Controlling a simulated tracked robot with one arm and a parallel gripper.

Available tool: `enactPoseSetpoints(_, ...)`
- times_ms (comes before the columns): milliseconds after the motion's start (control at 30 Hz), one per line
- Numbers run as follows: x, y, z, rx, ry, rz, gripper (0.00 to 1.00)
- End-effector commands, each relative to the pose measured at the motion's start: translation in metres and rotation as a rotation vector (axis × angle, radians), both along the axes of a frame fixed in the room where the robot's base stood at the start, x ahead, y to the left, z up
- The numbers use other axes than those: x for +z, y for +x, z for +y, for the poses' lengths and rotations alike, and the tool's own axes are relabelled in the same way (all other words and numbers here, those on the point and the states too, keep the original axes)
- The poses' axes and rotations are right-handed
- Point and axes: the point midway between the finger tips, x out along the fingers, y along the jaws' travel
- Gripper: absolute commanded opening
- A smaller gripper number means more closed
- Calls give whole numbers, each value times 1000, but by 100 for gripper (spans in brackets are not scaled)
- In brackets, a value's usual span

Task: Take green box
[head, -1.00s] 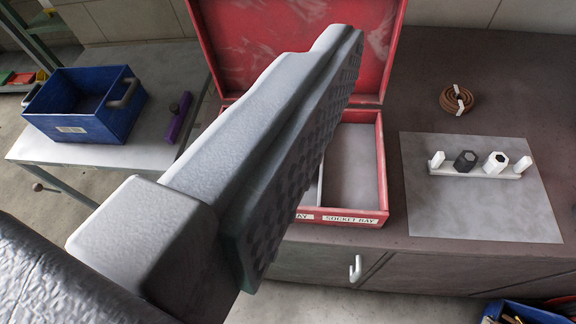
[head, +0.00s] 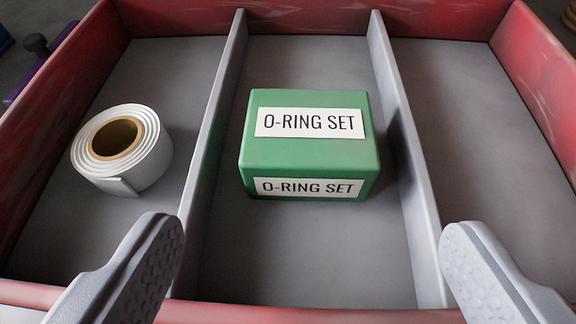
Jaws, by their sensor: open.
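A green box (head: 311,157) labelled "O-RING SET" on its top and front sits in the middle compartment of a red toolbox (head: 290,312). It rests on the grey floor of that compartment, apart from both dividers, nearer the back half. My gripper (head: 315,240) is open and empty. Its two grey fingers show at the lower left and lower right, in front of the box and spread wider than it. Nothing hides the box.
A white tape roll (head: 126,150) lies in the left compartment. The right compartment (head: 478,130) is empty. A left divider (head: 209,140) and a right divider (head: 408,150) stand on either side of the box. Red walls enclose the compartments.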

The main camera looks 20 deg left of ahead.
Motion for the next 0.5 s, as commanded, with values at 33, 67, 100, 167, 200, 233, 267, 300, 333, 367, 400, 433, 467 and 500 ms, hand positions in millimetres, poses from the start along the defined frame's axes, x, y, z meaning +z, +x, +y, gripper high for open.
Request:
enactPoseSetpoints(33, -4, 5, 2, 0, -1, 2, 79)
enactPoseSetpoints(67, -6, 7, 2, 0, -1, 2, 79)
enactPoseSetpoints(100, -9, 12, 4, 1, -1, 4, 79)
enactPoseSetpoints(167, -14, 18, 6, 1, -1, 5, 79)
enactPoseSetpoints(200, -16, 23, 7, 1, -1, 3, 79)
enactPoseSetpoints(233, -17, 27, 8, 1, -1, 2, 79)
enactPoseSetpoints(267, -18, 30, 9, 1, -1, 1, 79)
enactPoseSetpoints(300, -20, 34, 11, 1, 0, 0, 79)
enactPoseSetpoints(333, -22, 38, 12, 1, -1, 1, 79)
enactPoseSetpoints(367, -25, 41, 13, 1, -1, 1, 79)
enactPoseSetpoints(400, -28, 45, 14, 2, -1, 3, 79)
enactPoseSetpoints(433, -30, 48, 15, 2, -1, 4, 79)
enactPoseSetpoints(467, -32, 51, 16, 2, -1, 4, 79)
enactPoseSetpoints(500, -34, 55, 17, 2, -1, 3, 79)
